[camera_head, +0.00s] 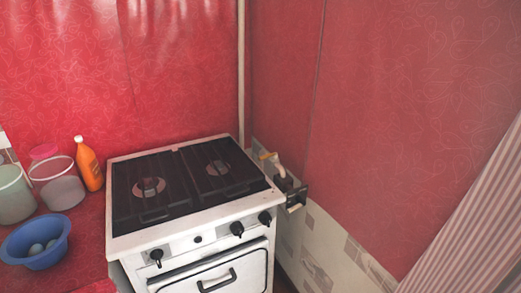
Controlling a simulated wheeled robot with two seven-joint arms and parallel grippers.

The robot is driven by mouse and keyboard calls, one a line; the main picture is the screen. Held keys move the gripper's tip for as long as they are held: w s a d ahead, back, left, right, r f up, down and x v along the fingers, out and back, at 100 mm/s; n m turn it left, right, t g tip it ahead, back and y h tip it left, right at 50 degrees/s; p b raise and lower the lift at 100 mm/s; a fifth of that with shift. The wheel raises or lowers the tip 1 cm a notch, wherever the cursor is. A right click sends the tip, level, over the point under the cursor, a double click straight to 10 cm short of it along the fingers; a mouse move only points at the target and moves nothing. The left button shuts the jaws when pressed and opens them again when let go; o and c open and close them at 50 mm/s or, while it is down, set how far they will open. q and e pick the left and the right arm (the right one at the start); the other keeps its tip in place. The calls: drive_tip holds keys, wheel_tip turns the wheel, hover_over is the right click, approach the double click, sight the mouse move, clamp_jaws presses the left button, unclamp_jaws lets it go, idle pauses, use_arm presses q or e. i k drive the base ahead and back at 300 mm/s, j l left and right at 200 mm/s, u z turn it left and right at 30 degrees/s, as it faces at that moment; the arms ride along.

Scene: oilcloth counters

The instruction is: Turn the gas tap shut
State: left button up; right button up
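A small yellow lever (267,156), which looks like the gas tap's handle, shows at the wall just behind the right side of the white stove (191,241). A short pale pipe or hose (279,168) runs down from it to a dark fitting (291,191) beside the stove's right edge. The tap's body is too small to make out, and I cannot tell from the lever whether the tap is open or shut. Neither of my grippers is in view.
The stove has black grates, a row of black knobs and an oven handle (217,281). A striped curtain (478,230) hangs at right.

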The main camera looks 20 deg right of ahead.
sight(275, 155)
drive_tip(key=i+l+u, duration=0.3)
drive_tip(key=i+l, duration=0.15)
drive_tip(key=l, duration=0.3)
drive_tip(key=i+l+u, duration=0.2)
drive_tip(key=l, duration=0.2)
